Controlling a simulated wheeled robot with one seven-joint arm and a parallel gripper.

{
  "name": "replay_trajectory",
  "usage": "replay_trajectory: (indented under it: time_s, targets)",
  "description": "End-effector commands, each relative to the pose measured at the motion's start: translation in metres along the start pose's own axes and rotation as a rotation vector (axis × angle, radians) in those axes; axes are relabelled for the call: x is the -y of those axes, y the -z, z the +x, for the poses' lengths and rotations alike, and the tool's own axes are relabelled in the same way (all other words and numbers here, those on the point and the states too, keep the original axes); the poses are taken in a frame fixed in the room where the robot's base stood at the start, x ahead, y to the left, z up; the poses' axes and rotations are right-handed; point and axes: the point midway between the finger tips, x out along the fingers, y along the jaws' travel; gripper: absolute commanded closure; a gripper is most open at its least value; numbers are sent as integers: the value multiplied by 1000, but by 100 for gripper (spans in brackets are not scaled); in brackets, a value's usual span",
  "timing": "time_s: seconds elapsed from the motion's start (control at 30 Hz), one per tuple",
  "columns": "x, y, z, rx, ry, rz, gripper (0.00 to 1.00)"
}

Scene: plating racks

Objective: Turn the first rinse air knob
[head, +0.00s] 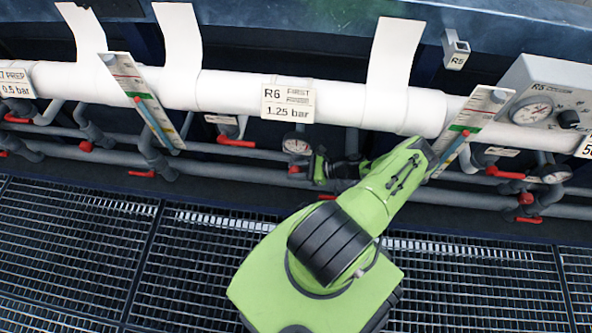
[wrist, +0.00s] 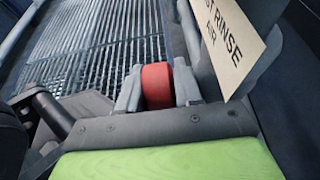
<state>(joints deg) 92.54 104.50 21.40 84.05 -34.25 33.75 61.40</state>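A red knob (wrist: 157,86) shows in the wrist view, beside a cream tag (wrist: 228,42) whose visible words read "ST RINSE AIR". My gripper (wrist: 159,75) has its two grey fingers on either side of the knob, with no clear gap seen, so it appears shut on it. In the head view my gripper (head: 322,170) is low at the pipes, under the white pipe's sign (head: 288,102) reading "R6 FIRST" and "1.25 bar". My green arm partly covers this area, and the gripped knob cannot be made out clearly there.
A round gauge (head: 296,144) sits just left of my gripper. Grey pipes with several red handles (head: 236,142) run along the rack. A slanted scale strip (head: 468,130) stands close right of my arm. Metal grating (head: 195,265) covers the floor in front.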

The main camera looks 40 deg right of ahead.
Motion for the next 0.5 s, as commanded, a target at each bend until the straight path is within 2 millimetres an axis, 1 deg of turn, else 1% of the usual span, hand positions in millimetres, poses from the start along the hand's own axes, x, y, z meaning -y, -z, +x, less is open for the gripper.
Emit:
replay_trajectory:
  time_s: [0.03,0.13,0.17,0.27,0.5]
  targets:
    - [0,0,0,0,0,0,78]
    - [0,0,0,0,0,0,93]
    - [0,0,0,0,0,0,96]
    - [0,1,0,17,1,1,96]
    - [1,1,0,193,5,2,96]
